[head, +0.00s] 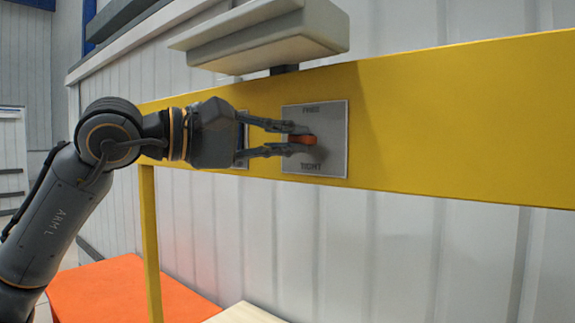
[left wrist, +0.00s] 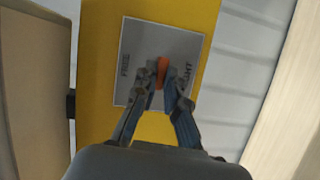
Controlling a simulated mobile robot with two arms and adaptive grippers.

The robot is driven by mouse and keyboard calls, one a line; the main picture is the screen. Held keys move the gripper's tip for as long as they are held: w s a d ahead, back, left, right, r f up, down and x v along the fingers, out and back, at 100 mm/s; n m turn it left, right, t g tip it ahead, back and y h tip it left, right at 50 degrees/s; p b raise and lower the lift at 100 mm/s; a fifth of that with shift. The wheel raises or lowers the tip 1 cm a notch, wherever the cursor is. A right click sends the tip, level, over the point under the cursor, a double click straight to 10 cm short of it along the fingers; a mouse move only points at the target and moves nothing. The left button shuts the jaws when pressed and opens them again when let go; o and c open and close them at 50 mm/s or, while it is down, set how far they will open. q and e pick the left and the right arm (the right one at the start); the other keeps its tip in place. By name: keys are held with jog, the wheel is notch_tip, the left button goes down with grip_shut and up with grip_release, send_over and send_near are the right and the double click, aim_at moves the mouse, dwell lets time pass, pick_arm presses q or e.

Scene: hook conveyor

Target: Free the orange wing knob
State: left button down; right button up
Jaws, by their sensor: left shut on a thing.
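The orange wing knob (head: 303,139) sits on a grey plate (head: 327,165) fixed to the yellow beam. The plate carries a word that reads FREE at one end and a partly covered word ending in GHT at the other, clearer in the left wrist view. My left gripper (head: 297,139) reaches in from the left with its two fingers on either side of the knob, shut on it. In the left wrist view the orange knob (left wrist: 162,72) shows between the fingertips (left wrist: 163,85). The fingers hide part of the knob and part of the lettering. My right gripper is not in view.
The yellow beam (head: 450,120) runs across to the right, with a yellow post (head: 151,240) below. A grey box-like part (head: 270,42) stands above the plate. Another plate is mostly hidden behind my left gripper. An orange surface (head: 110,290) lies low at the left.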

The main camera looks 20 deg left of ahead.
pick_arm(q)
jog(key=n+t+b, duration=0.2)
jog(key=n+b, duration=0.4)
jog(key=n+t+y+b, duration=0.1)
jog(key=n+t+b, duration=0.2)
jog(key=n+b, duration=0.4)
jog(key=f+n+t+y+b, duration=0.1)
jog(key=n+t+b, duration=0.1)
jog(key=n+b, duration=0.5)
jog(key=shift+s+d, duration=0.1)
jog(key=shift+d, duration=0.25)
jog(key=shift+y, duration=0.3)
jog(key=c, duration=1.4)
grip_release()
jog(key=v, duration=1.2)
jog(key=shift+f, duration=0.25)
